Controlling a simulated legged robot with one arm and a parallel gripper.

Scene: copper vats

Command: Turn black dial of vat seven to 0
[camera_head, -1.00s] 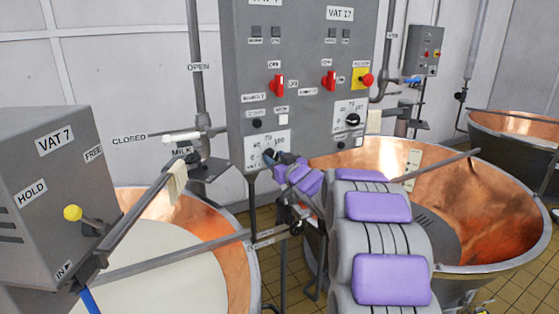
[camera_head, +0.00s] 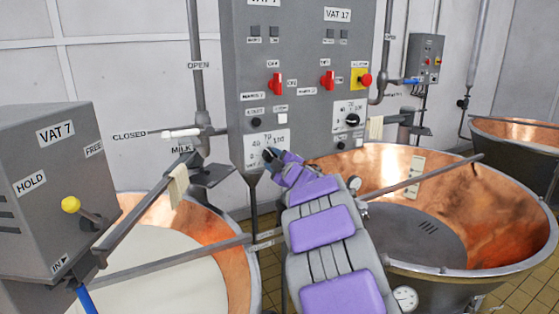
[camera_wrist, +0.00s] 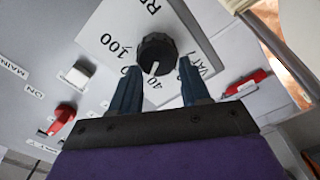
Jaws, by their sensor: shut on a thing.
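The black dial (camera_wrist: 157,53) sits on a white plate (camera_head: 253,138) on the left half of the grey control panel (camera_head: 305,60). In the wrist view the dial's white pointer line faces down the picture, towards my gripper, near the 40. My gripper (camera_wrist: 159,78) has its two blue fingers on either side of the dial and is shut on it. In the head view my gripper (camera_head: 272,155) covers much of the dial.
A second black dial (camera_head: 352,120) is on the panel's right half, under the VAT 17 label (camera_head: 338,15). Red switches (camera_head: 275,84) sit above. A grey VAT 7 box (camera_head: 45,190) stands at left. Copper vats (camera_head: 470,205) stand below and right.

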